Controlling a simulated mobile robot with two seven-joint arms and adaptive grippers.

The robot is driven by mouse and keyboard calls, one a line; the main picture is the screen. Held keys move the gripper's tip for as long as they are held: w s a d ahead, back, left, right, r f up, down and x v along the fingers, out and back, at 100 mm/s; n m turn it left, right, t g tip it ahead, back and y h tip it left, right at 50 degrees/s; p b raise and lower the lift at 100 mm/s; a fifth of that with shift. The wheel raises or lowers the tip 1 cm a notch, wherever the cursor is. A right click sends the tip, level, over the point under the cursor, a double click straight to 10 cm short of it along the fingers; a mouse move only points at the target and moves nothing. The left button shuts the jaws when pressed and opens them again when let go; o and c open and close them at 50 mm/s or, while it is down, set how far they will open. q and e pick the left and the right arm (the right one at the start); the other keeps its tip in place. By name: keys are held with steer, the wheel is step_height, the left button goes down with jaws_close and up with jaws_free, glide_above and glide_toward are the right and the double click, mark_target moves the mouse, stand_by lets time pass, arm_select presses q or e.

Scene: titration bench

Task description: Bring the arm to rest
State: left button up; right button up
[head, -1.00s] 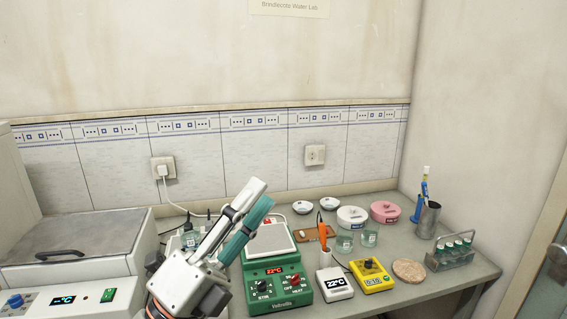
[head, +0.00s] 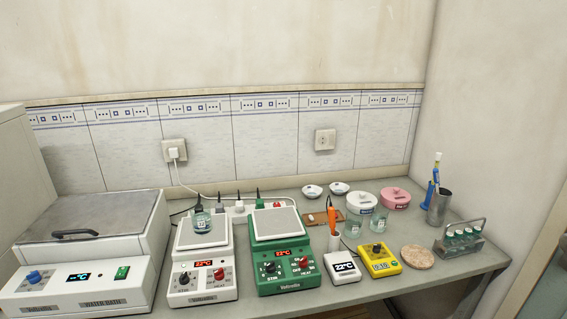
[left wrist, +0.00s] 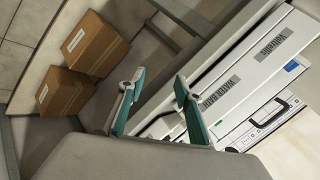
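My left gripper (left wrist: 158,82) shows in the left wrist view with its two teal-padded fingers apart and nothing between them. It is clear of the bench objects and hangs over the floor side, with brown boxes and white bench equipment beyond it. No gripper or arm shows in the head view now. My right gripper is in neither view.
The water bath (head: 78,284) is at left, a tube rack (head: 459,243) at right. Cardboard boxes (left wrist: 96,45) sit on the floor.

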arm_select(q)
steer(key=s+a+f+g, duration=0.2)
steer(key=s+f, duration=0.1)
steer(key=s, duration=0.1)
steer(key=w+d+f+n+t+h, duration=0.1)
steer(key=d+f+n+t+h, duration=0.2)
steer(key=d+f+h, duration=0.4)
steer(key=d+f, duration=0.6)
steer(key=d, duration=0.3)
steer(key=shift+w+d+f+t, duration=0.3)
steer(key=shift+t, duration=0.1)
stand_by(0.7)
